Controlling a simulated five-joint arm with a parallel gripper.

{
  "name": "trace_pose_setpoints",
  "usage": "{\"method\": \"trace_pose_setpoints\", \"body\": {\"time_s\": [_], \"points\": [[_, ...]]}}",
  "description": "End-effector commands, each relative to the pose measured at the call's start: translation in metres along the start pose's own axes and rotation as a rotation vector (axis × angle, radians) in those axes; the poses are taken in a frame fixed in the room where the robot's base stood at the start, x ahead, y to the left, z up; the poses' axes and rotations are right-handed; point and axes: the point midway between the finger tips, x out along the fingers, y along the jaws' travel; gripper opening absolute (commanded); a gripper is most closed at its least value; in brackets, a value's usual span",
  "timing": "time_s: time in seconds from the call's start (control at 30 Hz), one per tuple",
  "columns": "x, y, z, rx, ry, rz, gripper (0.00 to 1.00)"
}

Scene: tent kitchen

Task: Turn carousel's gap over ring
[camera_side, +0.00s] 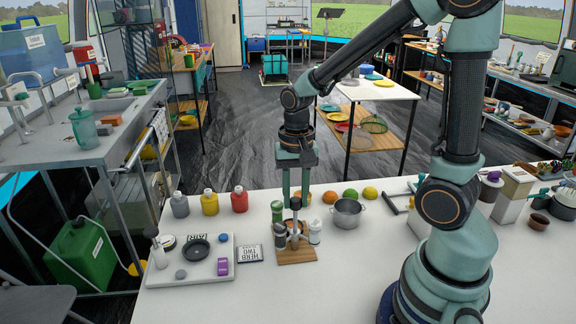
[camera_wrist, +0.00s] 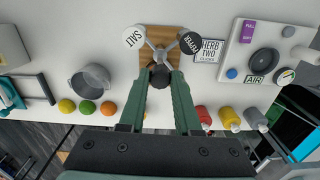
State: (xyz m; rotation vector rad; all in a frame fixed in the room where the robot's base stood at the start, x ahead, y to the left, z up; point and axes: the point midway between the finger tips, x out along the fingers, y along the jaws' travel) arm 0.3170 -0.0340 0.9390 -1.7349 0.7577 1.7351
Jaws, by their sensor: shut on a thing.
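The carousel stands on a small wooden board (camera_side: 297,256) at the front middle of the white table. It has a grey central post with spokes (camera_wrist: 160,52). A white-topped SALT jar (camera_wrist: 134,38) and a dark-topped jar with white lettering (camera_wrist: 190,43) sit on either side of the post. In the side view the SALT jar's white body (camera_side: 315,232) is on the right. My gripper (camera_wrist: 163,77) points down over the carousel and is shut on a dark round piece (camera_wrist: 160,79) beside the post. The fingers partly hide that piece. I cannot make out the ring or the gap clearly.
A metal pot (camera_side: 347,213) and several fruits stand right of and behind the carousel. Grey, yellow and red bottles (camera_side: 210,202) stand behind left. A white tray (camera_side: 224,264) with a black dish and a HERB TWO card (camera_side: 250,254) lie left.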

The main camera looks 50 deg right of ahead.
Motion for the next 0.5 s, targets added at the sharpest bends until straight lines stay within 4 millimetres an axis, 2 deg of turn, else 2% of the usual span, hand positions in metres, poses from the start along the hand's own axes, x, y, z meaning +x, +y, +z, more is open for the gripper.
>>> {"method": "trace_pose_setpoints", "body": {"time_s": [0.5], "points": [[-0.0010, 0.0001, 0.0001, -0.481, -0.001, 0.000, 0.00]]}}
